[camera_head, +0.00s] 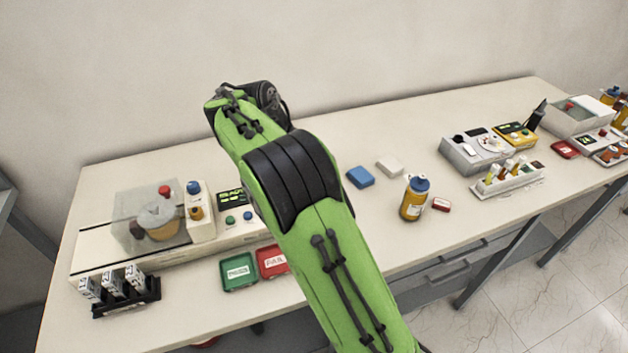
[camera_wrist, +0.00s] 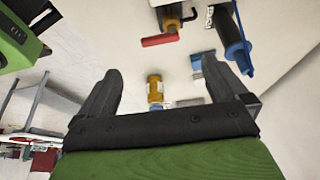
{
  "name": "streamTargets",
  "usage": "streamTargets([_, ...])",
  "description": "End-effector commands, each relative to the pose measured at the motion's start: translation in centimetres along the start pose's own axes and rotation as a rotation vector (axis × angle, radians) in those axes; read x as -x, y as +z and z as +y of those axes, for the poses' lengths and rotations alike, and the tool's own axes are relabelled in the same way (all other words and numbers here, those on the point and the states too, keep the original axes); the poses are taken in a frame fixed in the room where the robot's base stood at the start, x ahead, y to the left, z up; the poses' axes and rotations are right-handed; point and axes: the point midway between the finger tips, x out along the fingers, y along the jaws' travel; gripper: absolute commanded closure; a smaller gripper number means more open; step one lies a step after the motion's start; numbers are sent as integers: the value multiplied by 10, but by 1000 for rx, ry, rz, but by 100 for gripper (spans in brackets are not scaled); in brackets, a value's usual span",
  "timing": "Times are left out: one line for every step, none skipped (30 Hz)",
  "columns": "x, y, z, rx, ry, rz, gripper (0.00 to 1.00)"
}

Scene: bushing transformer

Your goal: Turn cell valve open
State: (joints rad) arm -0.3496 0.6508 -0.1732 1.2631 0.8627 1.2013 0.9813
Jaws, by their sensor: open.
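In the wrist view, a red bar-shaped handle (camera_wrist: 160,40) sits by a brass-coloured fitting (camera_wrist: 172,17) at the top, beyond my fingertips. It looks like a valve lever, but I cannot be sure that it is the cell valve. My gripper (camera_wrist: 160,66) is open, its two dark fingers spread with nothing held between them. The handle appears between and beyond the fingers, apart from them. In the head view, my green arm hides the gripper. A test machine (camera_head: 150,250) with a clear cover stands on the bench at left.
The back middle is clear.

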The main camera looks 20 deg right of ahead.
Motion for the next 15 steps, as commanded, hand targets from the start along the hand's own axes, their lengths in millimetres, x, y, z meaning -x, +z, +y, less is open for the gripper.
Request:
streamTargets([20, -2, -1, 2, -3, 1, 0])
streamTargets([28, -2, -1, 2, -2, 1, 0])
streamTargets([36, -2, -1, 2, -2, 1, 0])
streamTargets([41, -2, 0, 1, -2, 1, 0])
streamTargets([46, -2, -1, 1, -2, 1, 0])
streamTargets([51, -2, 0, 0, 0, 1, 0])
streamTargets([53, -1, 0, 1, 0, 0, 0])
streamTargets([55, -1, 0, 1, -1, 1, 0])
streamTargets([57, -1, 0, 1, -1, 1, 0])
streamTargets([57, -1, 0, 0, 0, 0, 0])
streamTargets([57, 0, 0, 0, 1, 0, 0])
streamTargets([56, 0, 0, 0, 1, 0, 0])
streamTargets([56, 0, 0, 0, 1, 0, 0])
streamTargets([56, 0, 0, 0, 1, 0, 0])
streamTargets([56, 0, 0, 0, 1, 0, 0])
